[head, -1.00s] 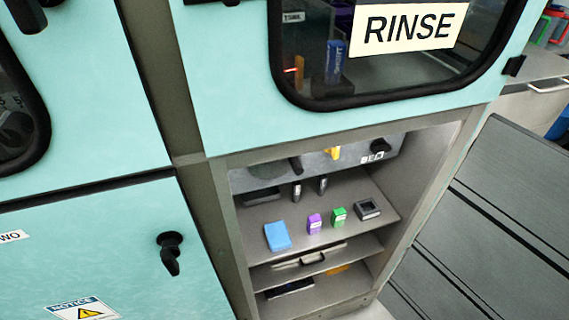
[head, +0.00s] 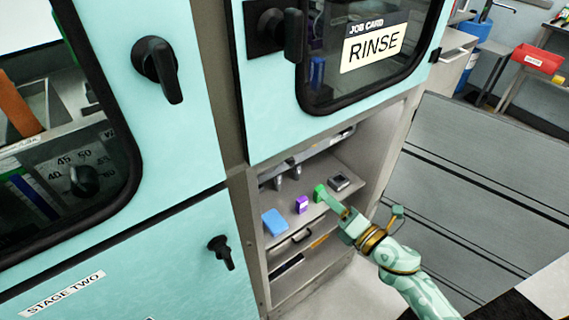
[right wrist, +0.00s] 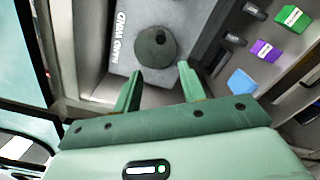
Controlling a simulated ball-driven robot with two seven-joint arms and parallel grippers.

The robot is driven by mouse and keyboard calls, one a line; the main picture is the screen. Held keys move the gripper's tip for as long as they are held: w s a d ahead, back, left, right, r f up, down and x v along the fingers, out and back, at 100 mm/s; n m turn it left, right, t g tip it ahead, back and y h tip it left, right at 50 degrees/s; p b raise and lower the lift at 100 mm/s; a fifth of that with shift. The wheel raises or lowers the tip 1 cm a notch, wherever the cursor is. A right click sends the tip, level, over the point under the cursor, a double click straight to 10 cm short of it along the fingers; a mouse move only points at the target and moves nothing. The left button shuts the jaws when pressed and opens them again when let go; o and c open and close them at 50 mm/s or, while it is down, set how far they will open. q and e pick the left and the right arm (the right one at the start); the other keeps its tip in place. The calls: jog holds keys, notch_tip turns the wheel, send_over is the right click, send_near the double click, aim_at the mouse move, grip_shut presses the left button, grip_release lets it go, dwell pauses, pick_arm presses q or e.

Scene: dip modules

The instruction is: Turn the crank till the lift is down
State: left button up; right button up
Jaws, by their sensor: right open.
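The crank (right wrist: 155,58) is a dark grey disc with a small black knob (right wrist: 160,38) near its rim, beside a HAND WIND label (right wrist: 119,42) in the right wrist view. My right gripper (right wrist: 160,72) is open and empty, its two green fingers pointing toward the disc's lower edge. I cannot tell whether they touch it. In the head view my right gripper (head: 331,203) reaches into the open bay below the RINSE window; the crank is hidden there. I cannot make out the lift. My left gripper is not in view.
The upper cabinet edge overhangs the bay. A grey panel (head: 470,180) stands to the right.

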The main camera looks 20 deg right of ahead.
aim_at(291, 163)
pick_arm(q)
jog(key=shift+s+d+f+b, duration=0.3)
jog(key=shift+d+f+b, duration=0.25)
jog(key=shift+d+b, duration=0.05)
pick_arm(e)
jog(key=x, duration=1.6)
jog(key=shift+w+d+f, duration=0.1)
jog(key=shift+w+f, duration=0.05)
jog(key=shift+w, duration=0.05)
grip_shut()
